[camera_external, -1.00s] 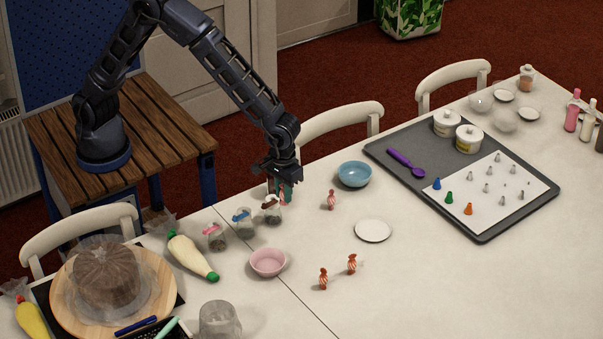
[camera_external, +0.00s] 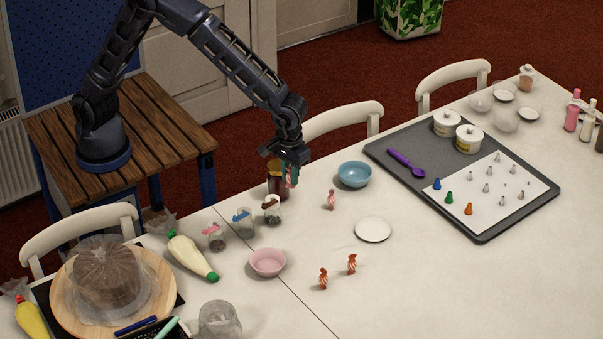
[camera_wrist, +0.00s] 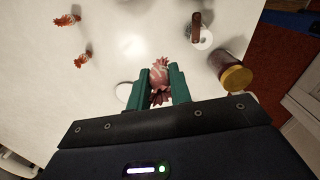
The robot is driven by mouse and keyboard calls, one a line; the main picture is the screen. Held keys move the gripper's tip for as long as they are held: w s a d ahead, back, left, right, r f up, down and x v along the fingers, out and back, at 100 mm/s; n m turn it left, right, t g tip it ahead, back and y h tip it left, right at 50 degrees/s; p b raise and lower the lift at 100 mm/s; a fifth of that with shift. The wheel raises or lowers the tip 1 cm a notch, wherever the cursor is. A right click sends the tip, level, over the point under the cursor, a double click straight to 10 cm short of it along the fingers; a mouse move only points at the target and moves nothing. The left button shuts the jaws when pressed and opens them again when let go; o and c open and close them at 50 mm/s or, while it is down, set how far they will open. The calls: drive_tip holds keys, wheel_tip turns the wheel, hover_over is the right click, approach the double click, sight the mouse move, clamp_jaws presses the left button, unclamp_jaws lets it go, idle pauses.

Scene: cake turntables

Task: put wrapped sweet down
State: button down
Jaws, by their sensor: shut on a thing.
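My gripper (camera_external: 290,178) is shut on a pink striped wrapped sweet (camera_wrist: 160,75), held between the teal fingers in the wrist view. In the external view it hangs in the air above the table's back edge, beside a dark jar (camera_external: 275,186); the sweet is small and partly hidden by the fingers there. Another pinkish striped sweet (camera_external: 331,200) stands on the table to the right of my gripper. Two orange striped sweets (camera_external: 323,279) (camera_external: 352,264) stand nearer the front. A white plate (camera_external: 373,230) lies empty to the right.
A blue bowl (camera_external: 354,175) stands right of my gripper and a pink bowl (camera_external: 267,262) in front. Small jars (camera_external: 243,224) with coloured scoops stand front left. A grey tray (camera_external: 400,178) with nozzles lies at right. The white table (camera_external: 420,290) is clear at front right.

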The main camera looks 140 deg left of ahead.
drive_tip(key=s+a+f+n, duration=0.1)
drive_tip(key=a+n, duration=0.1)
drive_tip(key=a, duration=0.6)
drive_tip(key=s+a+f+n, duration=0.1)
drive_tip(key=s+a+f, duration=0.1)
drive_tip(key=a, duration=0.6)
drive_tip(key=n, duration=0.3)
hover_over(354, 165)
drive_tip(key=w+d, duration=0.3)
drive_tip(key=w, duration=0.1)
wheel_tip(354, 165, down, 3)
drive_tip(key=shift+s+d+f, duration=0.1)
drive_tip(key=shift+f, duration=2.75)
drive_tip(key=shift+s+d+f, duration=0.1)
drive_tip(key=shift+f, duration=2.7)
drive_tip(key=c, duration=1.2)
unclamp_jaws()
